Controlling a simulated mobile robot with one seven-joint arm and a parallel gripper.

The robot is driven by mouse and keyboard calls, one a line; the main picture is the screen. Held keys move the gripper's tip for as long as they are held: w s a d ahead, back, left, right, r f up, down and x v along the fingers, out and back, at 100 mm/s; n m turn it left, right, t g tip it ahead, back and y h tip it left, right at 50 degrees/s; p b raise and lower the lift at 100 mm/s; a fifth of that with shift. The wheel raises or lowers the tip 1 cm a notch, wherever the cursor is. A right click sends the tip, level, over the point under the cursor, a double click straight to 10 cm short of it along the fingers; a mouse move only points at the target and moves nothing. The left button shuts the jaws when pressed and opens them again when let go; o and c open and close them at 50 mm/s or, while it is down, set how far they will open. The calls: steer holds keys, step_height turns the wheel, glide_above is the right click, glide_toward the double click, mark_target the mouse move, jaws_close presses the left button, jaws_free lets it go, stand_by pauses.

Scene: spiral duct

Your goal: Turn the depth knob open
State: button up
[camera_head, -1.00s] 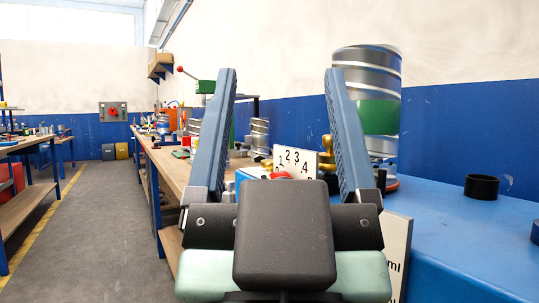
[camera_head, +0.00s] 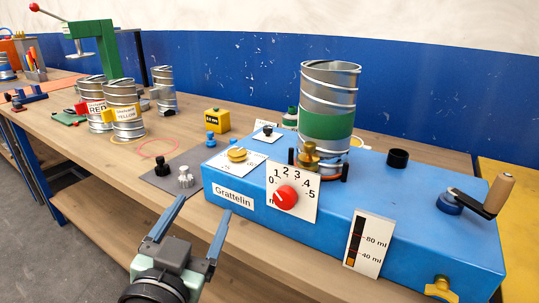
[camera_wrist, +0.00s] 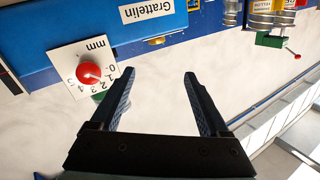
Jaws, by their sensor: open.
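The depth knob (camera_head: 286,197) is a round red dial on a white plate (camera_head: 300,217) numbered 0 to 5, on the front of the blue Grattelin machine (camera_head: 330,235). Its exact setting is hard to read. In the wrist view the knob (camera_wrist: 89,73) appears upside down, left of my fingers. My gripper (camera_head: 205,205) is open and empty, in front of the machine's left end, left of the knob and apart from it. Its two blue fingers point toward the bench. In the wrist view nothing is between the fingers (camera_wrist: 159,76).
A metal duct with a green band (camera_head: 327,124) stands on the machine, behind a brass knob (camera_head: 308,155). A hand crank (camera_head: 487,200) is at the right. A white ml gauge (camera_head: 368,243) is right of the dial. Labelled ducts (camera_head: 126,122) stand farther left. The floor in front is free.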

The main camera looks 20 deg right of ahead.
steer(key=s+d+m+g+h+p, duration=0.2)
steer(key=s+g+h+p, duration=0.15)
steer(key=p, duration=0.45)
steer(key=m+g+h+p, duration=0.1)
steer(key=m+h+p, duration=0.1)
steer(key=h+p, duration=0.15)
glide_toward(283, 201)
steer(key=shift+y, duration=0.4)
steer(key=p+x, duration=0.1)
steer(key=x, duration=0.2)
steer(key=p+x, duration=0.1)
steer(key=x, duration=0.2)
steer(key=p+x, duration=0.2)
steer(key=x, duration=0.1)
steer(key=shift+d+r, duration=0.15)
steer(key=shift+r, duration=0.25)
jaws_close()
